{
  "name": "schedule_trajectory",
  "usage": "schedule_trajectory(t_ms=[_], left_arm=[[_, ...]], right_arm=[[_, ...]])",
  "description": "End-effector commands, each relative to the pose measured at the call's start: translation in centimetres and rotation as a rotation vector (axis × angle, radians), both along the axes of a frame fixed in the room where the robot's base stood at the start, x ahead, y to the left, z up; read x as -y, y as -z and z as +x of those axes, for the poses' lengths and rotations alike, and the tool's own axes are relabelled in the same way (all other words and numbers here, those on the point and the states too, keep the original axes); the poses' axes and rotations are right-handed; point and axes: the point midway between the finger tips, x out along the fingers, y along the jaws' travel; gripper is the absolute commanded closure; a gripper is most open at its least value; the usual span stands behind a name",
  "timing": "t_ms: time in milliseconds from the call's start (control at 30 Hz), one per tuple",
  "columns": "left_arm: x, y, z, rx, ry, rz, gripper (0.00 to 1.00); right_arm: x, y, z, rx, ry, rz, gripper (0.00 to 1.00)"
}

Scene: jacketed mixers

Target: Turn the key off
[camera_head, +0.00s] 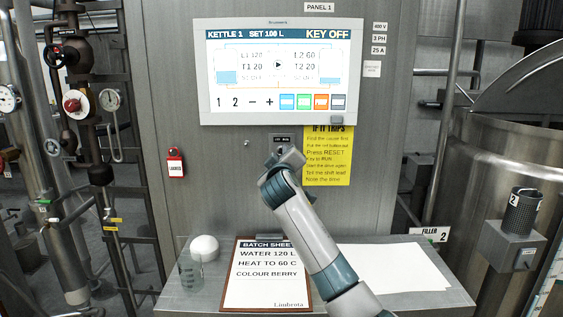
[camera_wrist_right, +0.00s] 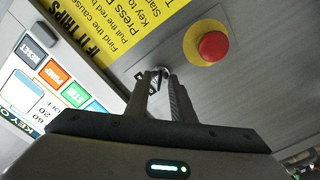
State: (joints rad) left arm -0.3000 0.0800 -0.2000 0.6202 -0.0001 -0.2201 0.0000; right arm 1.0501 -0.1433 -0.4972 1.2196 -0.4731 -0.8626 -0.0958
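The key switch (camera_wrist_right: 163,71) is on the grey panel front, with a small label beside it in the right wrist view. In the head view its label (camera_head: 281,138) shows, but my right gripper (camera_head: 289,157) hides the key. In the right wrist view my right gripper (camera_wrist_right: 163,77) has its two fingertips close together at the key, one on each side. A narrow gap shows between the fingers; whether they press on the key I cannot tell. The screen (camera_head: 278,72) above reads KEY OFF. My left gripper is not in view.
A red stop button (camera_wrist_right: 213,46) on a yellow disc is near the fingers. A yellow instruction sheet (camera_head: 330,158) is right of the switch. Below, the shelf holds a batch sheet board (camera_head: 265,275), white paper (camera_head: 395,268) and a white domed thing (camera_head: 204,248). Pipes stand left.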

Motion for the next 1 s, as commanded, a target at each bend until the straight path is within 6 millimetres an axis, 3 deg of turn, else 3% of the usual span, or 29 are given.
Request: schedule_trajectory(t_ms=[367,1000], left_arm=[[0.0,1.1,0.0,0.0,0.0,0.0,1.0],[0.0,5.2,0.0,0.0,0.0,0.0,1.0]], right_arm=[[0.0,0.3,-2.2,0.001,-0.001,0.002,0.78],[-0.1,0.4,-12.3,0.001,-0.001,0.002,0.78]])
